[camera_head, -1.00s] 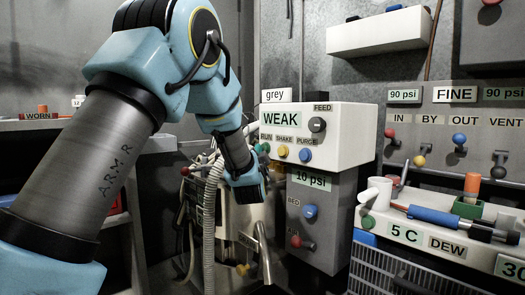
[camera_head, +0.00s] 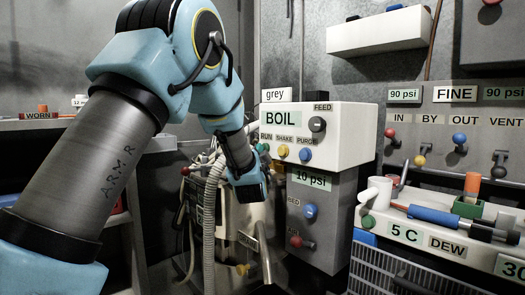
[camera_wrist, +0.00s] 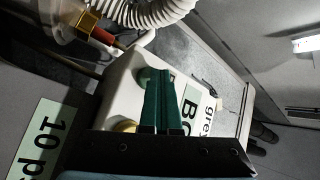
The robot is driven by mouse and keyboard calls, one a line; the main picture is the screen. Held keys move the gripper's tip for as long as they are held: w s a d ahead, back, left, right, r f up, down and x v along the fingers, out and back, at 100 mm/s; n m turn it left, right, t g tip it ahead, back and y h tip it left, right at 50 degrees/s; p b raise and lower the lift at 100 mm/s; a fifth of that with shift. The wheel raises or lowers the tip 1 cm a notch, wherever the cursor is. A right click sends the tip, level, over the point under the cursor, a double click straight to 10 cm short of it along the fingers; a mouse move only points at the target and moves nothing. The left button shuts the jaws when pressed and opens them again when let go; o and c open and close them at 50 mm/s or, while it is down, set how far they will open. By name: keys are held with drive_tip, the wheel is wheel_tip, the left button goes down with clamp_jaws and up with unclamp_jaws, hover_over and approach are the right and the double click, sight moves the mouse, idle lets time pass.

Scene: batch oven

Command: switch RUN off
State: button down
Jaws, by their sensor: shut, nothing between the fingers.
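The white control box (camera_head: 345,140) labelled grey carries the RUN label (camera_head: 266,137), with a green knob (camera_head: 265,147) below it. Its display (camera_head: 280,118) reads BOIL. In the wrist view, my gripper (camera_wrist: 161,74) has its green fingers shut and empty, in front of the box face. The green RUN knob (camera_wrist: 145,77) shows right beside the fingertips, partly covered by them. I cannot tell whether they touch. In the head view the fingers are not clear beside the box's left edge.
The yellow SHAKE knob (camera_head: 283,151) and blue PURGE knob (camera_head: 305,155) sit close right of RUN. A FEED knob (camera_head: 317,125) is above. A pale corrugated hose (camera_head: 210,215) hangs by my arm. The 10 psi panel (camera_head: 325,220) is below.

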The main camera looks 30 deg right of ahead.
drive_tip(key=shift+s+a, duration=0.1)
drive_tip(key=s+a+b, duration=0.1)
drive_tip(key=a, duration=0.5)
drive_tip(key=shift+b, duration=0.3)
idle(0.6)
drive_tip(key=w+a+f+n+g+y+p, duration=0.1)
drive_tip(key=a+f+n+g+y, duration=0.25)
drive_tip(key=a+f, duration=0.55)
drive_tip(key=w+a+f+n+g+y, duration=0.1)
drive_tip(key=a+f+n+g+y, duration=0.3)
drive_tip(key=a, duration=0.9)
drive_tip(key=s+a+f+n+g+y+p, duration=0.15)
drive_tip(key=s+a+f+n+g, duration=0.3)
drive_tip(key=s+a, duration=0.5)
drive_tip(key=s+a+f+n+g+y, duration=0.3)
drive_tip(key=s+a+f+n, duration=0.15)
drive_tip(key=s+a, duration=0.5)
wheel_tip(320, 180, up, 38)
drive_tip(key=a+p, duration=0.1)
drive_tip(key=p, duration=3.6)
drive_tip(key=shift+s+r+n, duration=0.15)
drive_tip(key=shift+s+n, duration=0.25)
drive_tip(key=shift+n, duration=0.05)
